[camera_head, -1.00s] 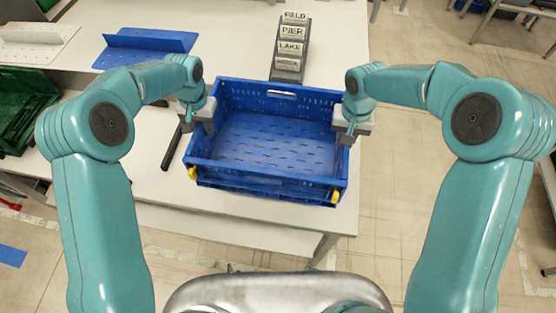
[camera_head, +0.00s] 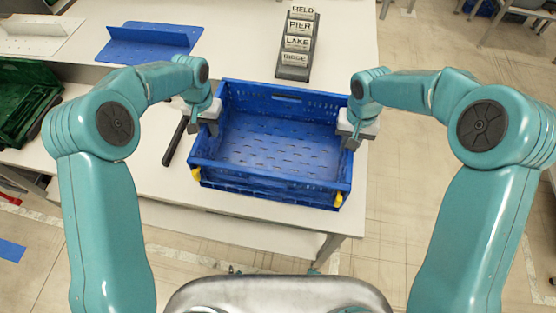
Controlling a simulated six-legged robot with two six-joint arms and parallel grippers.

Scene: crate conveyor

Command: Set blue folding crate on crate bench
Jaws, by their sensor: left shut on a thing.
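The blue folding crate (camera_head: 270,186) is upright, open and empty, with yellow latches on its front corners. It is over the front part of the white crate bench (camera_head: 160,186); whether its base touches the top cannot be told. My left gripper (camera_head: 208,127) is shut on the crate's left wall near the rim. My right gripper (camera_head: 350,140) is at the opposite right wall, with its fingers at the rim and apparently closed on it. The fingertips are partly hidden by the grippers and crate walls.
A grey stand with word labels (camera_head: 297,44) is behind the crate. A dark bar (camera_head: 175,141) lies left of it. A blue folded panel (camera_head: 148,42) and a green crate (camera_head: 22,105) are further left. The bench's right edge is close to my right gripper.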

